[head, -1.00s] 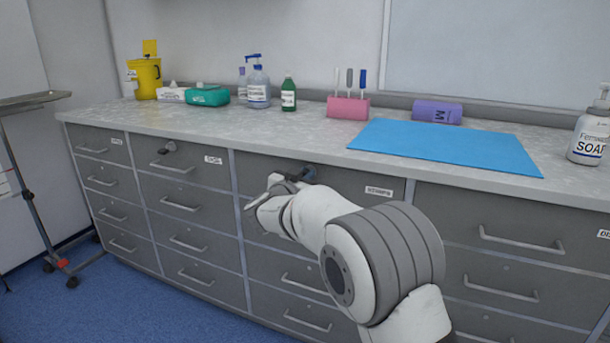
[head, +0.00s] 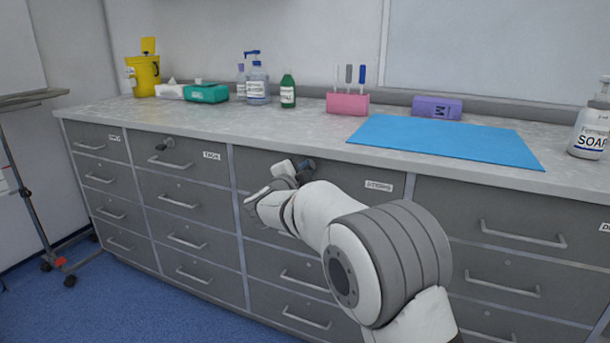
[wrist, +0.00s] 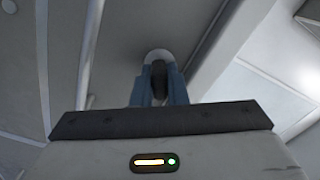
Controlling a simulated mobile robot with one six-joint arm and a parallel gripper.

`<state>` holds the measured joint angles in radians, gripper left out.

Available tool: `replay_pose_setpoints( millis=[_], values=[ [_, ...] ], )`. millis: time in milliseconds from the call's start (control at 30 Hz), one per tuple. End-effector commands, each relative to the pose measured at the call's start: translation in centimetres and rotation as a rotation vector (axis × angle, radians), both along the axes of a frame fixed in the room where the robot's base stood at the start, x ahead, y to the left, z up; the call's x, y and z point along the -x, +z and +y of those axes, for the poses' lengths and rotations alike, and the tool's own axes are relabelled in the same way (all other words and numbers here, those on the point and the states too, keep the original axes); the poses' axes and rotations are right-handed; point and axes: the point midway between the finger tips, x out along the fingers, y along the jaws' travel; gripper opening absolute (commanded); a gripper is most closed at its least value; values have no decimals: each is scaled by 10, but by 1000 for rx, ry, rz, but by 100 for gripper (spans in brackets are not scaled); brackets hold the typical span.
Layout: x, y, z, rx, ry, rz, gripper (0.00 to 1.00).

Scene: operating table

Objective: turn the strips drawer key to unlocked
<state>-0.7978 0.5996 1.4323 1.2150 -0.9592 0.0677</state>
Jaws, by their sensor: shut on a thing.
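The key (wrist: 159,78) is a dark upright shape in front of a round pale lock plate (wrist: 158,54) in the wrist view. My gripper (wrist: 159,92) has its two blue fingers closed on the key, one on each side. In the head view my gripper (head: 305,170) is at the top drawer (head: 345,180) of the third column, just under the counter edge. That drawer has a small label (head: 378,186), too blurred to read surely. My arm hides the drawer's handle, and the key is mostly hidden there.
Another key or lock (head: 166,143) sticks out of the top drawer to the left. The counter (head: 310,137) overhangs the drawers closely above my gripper. A blue mat (head: 445,141), a pink holder (head: 347,104) and bottles stand on it. Blue floor (head: 150,310) is clear.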

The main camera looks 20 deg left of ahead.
Motion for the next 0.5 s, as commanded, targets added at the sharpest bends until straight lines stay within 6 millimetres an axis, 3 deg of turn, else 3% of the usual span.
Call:
replay_pose_setpoints(
  millis=[500],
  values=[
    [-1, -3, -2, -401, -3, -33, 0]
  ],
)
